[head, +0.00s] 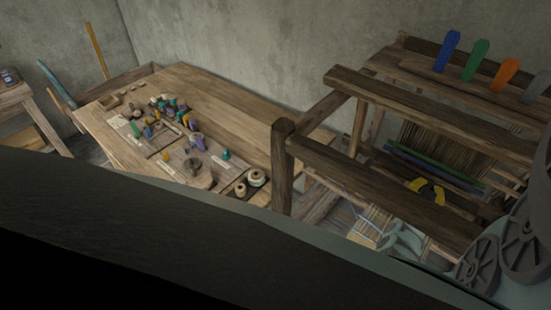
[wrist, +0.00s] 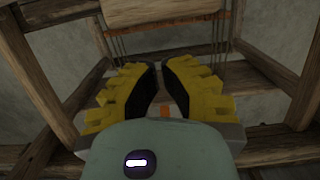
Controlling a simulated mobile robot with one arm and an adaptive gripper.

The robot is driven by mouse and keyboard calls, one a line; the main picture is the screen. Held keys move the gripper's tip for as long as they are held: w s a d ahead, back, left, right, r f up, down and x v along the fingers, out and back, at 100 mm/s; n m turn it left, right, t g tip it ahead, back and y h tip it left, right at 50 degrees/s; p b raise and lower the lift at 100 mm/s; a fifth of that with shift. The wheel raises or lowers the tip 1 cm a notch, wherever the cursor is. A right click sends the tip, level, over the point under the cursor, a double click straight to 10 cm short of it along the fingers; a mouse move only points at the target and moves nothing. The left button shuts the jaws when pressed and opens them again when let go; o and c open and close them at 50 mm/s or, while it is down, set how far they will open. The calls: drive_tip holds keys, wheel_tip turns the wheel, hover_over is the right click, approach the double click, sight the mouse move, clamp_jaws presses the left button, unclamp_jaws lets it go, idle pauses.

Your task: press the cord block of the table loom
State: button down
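The wooden loom (head: 405,165) fills the right of the head view. Its thick beams frame stretched cords and a blue and a green bar. My gripper's yellow fingers (head: 427,188) show inside the frame, below these bars. In the wrist view my gripper (wrist: 161,66) has its dark-padded fingertips close together, with nothing visible between them. Beyond the tips, a pale wooden block (wrist: 155,10) spans the top edge, with thin cords beside it. I cannot tell for sure whether this is the cord block, and no contact with it shows.
Blue (head: 447,50), green (head: 476,60) and orange (head: 505,73) levers stand on the loom's top. A workbench (head: 230,100) with spools and small tools stands left. Loom posts and beams (wrist: 45,85) close in on both sides of my gripper.

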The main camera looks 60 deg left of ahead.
drive_tip(key=b+v, duration=0.4)
drive_tip(key=v, duration=0.4)
drive_tip(key=shift+s+d+r, duration=0.15)
drive_tip(key=shift+s, duration=0.05)
idle(1.2)
